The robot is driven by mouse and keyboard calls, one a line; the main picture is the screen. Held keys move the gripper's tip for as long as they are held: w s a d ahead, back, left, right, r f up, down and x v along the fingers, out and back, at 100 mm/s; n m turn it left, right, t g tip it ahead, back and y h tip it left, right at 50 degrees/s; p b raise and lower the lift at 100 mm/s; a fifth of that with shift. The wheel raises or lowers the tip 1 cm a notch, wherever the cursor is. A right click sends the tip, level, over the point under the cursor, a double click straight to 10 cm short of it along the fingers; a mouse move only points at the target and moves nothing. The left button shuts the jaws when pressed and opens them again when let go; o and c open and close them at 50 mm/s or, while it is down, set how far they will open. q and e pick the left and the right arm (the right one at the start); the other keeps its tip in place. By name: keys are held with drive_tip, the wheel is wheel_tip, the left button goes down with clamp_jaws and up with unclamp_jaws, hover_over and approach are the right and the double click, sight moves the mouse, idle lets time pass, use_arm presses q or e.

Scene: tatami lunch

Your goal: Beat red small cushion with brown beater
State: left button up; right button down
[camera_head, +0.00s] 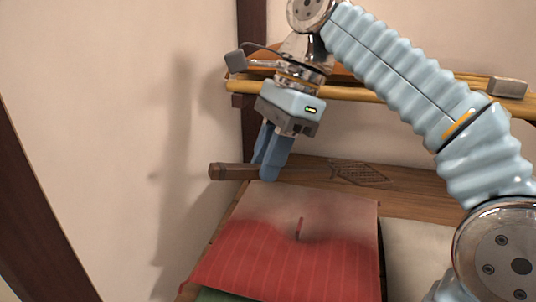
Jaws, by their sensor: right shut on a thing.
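The brown beater (231,171) lies level above the back of the wooden surface, its handle to the left and its woven head to the right. My right gripper (268,168) is shut on its handle, with the fingers pointing down. The red cushion (285,261) lies in front of it, at the lower middle. It has thin pale lines, a greyish dusty-looking patch along its far part and a short red streak in that patch. The beater is beyond the cushion's far edge. I cannot tell whether the beater touches the wood. My left gripper is out of view.
A pale cushion (412,250) lies to the right of the red one, partly behind my right arm. A green thing (215,296) shows under the red cushion's front left. A yellow-brown rail (385,95) runs along the back wall. Dark posts stand at left.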

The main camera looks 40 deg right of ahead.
wheel_tip(320, 180, up, 3)
drive_tip(key=shift+p, duration=0.65)
drive_tip(key=shift+f+b, duration=0.25)
drive_tip(key=shift+b, duration=0.4)
drive_tip(key=shift+r, duration=0.9)
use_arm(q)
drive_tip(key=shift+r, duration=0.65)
